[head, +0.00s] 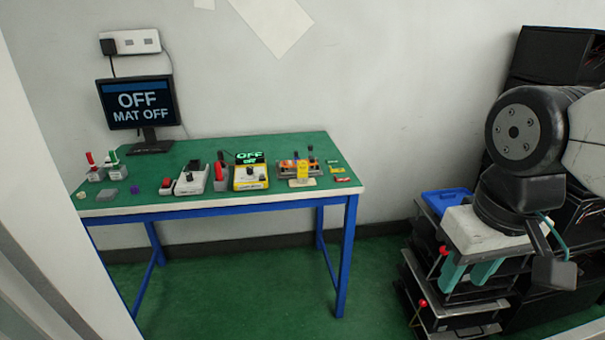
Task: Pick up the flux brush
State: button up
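I cannot make out a flux brush for certain among the small items on the green-topped table (281,147). At the table's left end, a red-handled item (90,159) and a green-handled item (113,158) stand upright in grey blocks. An orange and grey fixture (288,168) with dark upright knobs stands near the right end, with a yellow tag (303,172) on it. My gripper (469,280), with a white body and teal fingers, hangs at the right, well away from the table. Its fingers look apart, with nothing seen between them.
A monitor (138,103) reading "OFF MAT OFF" stands at the table's back left. A yellow unit (250,176) and a white unit (192,180) sit mid-table. A dark rack (415,270) with red knobs stands behind my gripper. Green floor is clear between table and rack.

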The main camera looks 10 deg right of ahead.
aim_at(301, 166)
jog(key=u, duration=0.45)
jog(key=i, duration=1.3)
jog(key=z, duration=0.8)
jog(key=i, duration=0.3)
jog(key=z, duration=0.2)
